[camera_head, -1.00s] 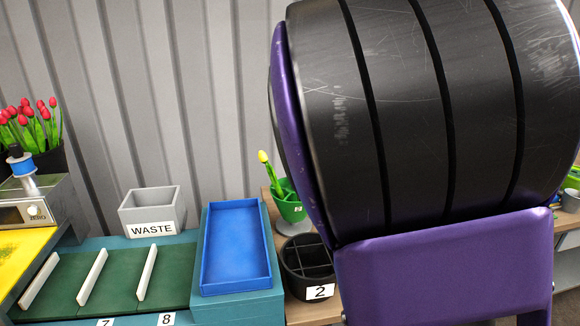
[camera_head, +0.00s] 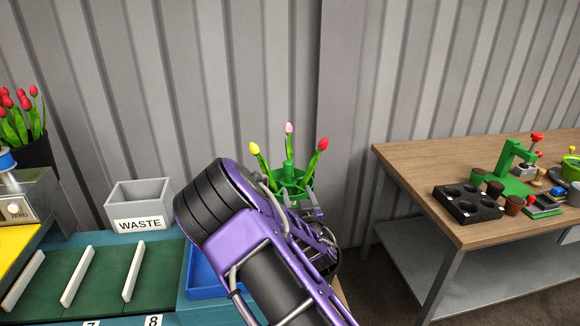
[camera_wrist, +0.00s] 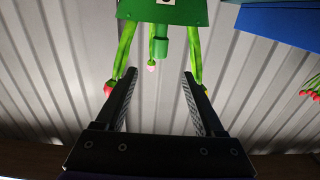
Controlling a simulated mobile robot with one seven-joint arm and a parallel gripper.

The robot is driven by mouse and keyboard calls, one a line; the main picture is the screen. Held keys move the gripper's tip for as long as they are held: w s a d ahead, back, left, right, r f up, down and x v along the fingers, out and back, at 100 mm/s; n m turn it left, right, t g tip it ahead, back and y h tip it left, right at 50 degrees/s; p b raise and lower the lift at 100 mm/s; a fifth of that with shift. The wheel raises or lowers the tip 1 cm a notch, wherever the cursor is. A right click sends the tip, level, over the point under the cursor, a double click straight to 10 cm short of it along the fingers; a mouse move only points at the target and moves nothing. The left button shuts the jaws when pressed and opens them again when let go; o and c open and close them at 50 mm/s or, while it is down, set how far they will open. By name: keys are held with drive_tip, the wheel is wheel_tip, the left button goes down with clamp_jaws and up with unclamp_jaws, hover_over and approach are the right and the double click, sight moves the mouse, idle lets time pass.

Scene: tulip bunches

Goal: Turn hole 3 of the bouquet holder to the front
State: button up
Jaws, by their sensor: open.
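The green bouquet holder (camera_head: 289,180) stands behind my arm in the head view, its lower part hidden. A yellow tulip (camera_head: 254,149), a pink tulip (camera_head: 289,128) and a red tulip (camera_head: 323,144) stand in it, leaning apart. My gripper (camera_head: 303,203) is at the near side of the holder. In the wrist view, which looks inverted, my gripper (camera_wrist: 160,73) is open and empty, its fingers pointing at the holder (camera_wrist: 190,14) and its stems. A white label shows at the top edge, cut off and unreadable. I cannot tell whether a finger touches the holder.
A blue tray (camera_head: 203,278) lies partly hidden behind my arm. The grey WASTE box (camera_head: 140,202) stands to its left. A wooden table (camera_head: 425,165) with a black holed block (camera_head: 468,203) and a green press stands at right. A corrugated wall rises behind the holder.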

sight(289, 169)
drive_tip(key=w+a, duration=0.1)
drive_tip(key=w, duration=0.4)
drive_tip(key=w+a, duration=0.1)
drive_tip(key=w, duration=0.4)
drive_tip(key=w+a, duration=0.1)
drive_tip(key=w, duration=0.4)
clamp_jaws()
idle(1.0)
